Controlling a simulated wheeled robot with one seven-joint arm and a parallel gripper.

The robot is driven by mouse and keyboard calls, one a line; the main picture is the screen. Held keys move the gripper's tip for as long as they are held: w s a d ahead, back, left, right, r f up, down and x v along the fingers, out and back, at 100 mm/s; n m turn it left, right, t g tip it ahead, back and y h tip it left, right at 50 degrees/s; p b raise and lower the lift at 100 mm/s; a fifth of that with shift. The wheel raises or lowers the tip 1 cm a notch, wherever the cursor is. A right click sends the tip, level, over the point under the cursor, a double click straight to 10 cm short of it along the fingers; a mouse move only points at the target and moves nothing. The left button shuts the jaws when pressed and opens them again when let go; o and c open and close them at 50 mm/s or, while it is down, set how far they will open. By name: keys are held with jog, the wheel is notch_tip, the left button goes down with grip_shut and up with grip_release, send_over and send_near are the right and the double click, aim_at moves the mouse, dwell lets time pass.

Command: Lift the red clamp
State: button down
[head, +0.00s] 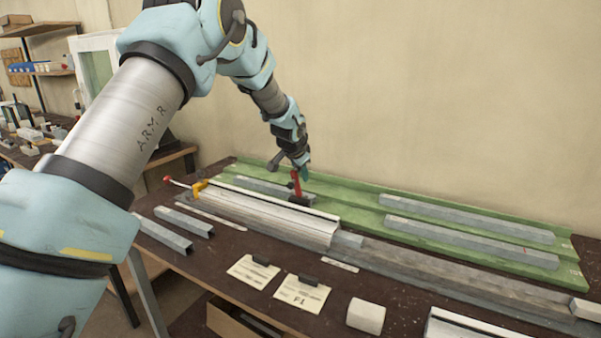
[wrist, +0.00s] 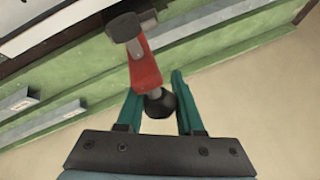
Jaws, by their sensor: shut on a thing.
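The red clamp (head: 296,184) stands upright at the back edge of the pale profile (head: 270,212) in the head view, with a dark foot below it. In the wrist view the red clamp (wrist: 145,68) shows as a red arm with a grey metal end and a black ball knob (wrist: 160,103). My gripper (head: 305,174) is at the clamp's top in the head view. In the wrist view my gripper (wrist: 156,95) has its teal fingers on both sides of the knob, shut on it. The exact contact is partly hidden.
A yellow clamp piece (head: 200,187) and a red-knobbed rod (head: 168,180) sit at the profile's left end. A green rack (head: 380,220) with grey bars lies behind. Paper cards (head: 302,293) and a white block (head: 366,315) lie in front. The wall is close behind.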

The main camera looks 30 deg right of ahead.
jog(key=shift+s+a+f, duration=0.15)
jog(key=shift+f, duration=0.35)
jog(key=c, duration=0.9)
grip_release()
jog(key=o, duration=0.3)
jog(key=shift+r, duration=0.2)
jog(key=shift+o, duration=0.2)
jog(key=b+v, duration=0.3)
jog(key=v, duration=0.7)
jog(key=shift+r, duration=0.35)
jog(key=shift+a, duration=0.1)
